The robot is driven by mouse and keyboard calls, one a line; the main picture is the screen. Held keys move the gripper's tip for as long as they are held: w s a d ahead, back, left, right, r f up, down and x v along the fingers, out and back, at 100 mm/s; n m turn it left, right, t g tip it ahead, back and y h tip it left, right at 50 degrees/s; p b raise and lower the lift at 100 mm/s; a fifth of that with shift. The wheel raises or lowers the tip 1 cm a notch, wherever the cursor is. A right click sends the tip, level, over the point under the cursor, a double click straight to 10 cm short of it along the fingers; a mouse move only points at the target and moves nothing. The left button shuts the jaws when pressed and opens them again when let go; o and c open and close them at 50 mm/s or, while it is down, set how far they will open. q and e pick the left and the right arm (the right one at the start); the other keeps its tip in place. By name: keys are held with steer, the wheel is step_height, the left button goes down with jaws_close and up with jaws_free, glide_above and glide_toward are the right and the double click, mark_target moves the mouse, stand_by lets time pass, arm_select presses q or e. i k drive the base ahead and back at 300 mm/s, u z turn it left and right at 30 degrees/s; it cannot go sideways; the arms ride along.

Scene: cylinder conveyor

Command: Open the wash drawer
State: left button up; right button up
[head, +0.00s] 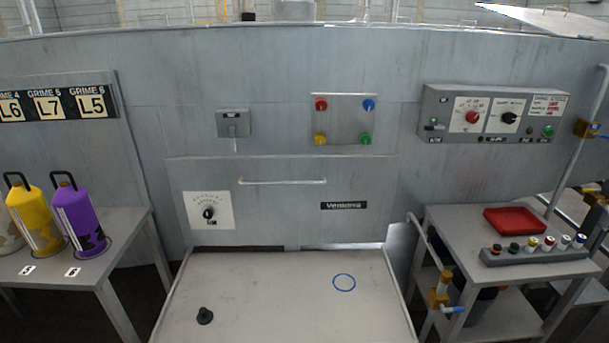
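The wash drawer (270,225) is a grey metal front panel in the machine wall, in the middle of the head view. A horizontal bar handle (283,182) runs along its upper part. The front carries a white dial plate with a black knob (208,212) at the left and a dark "Versions"-like label (343,205) at the right. The front looks flush with the wall, and no drawer interior shows. Neither of my grippers is in the head view.
Yellow (36,217) and purple (79,215) bottles stand on the left table. Control panels sit above.

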mark_target(311, 199)
steer(key=z, duration=0.1)
steer(key=i, duration=1)
steer(key=u, duration=0.45)
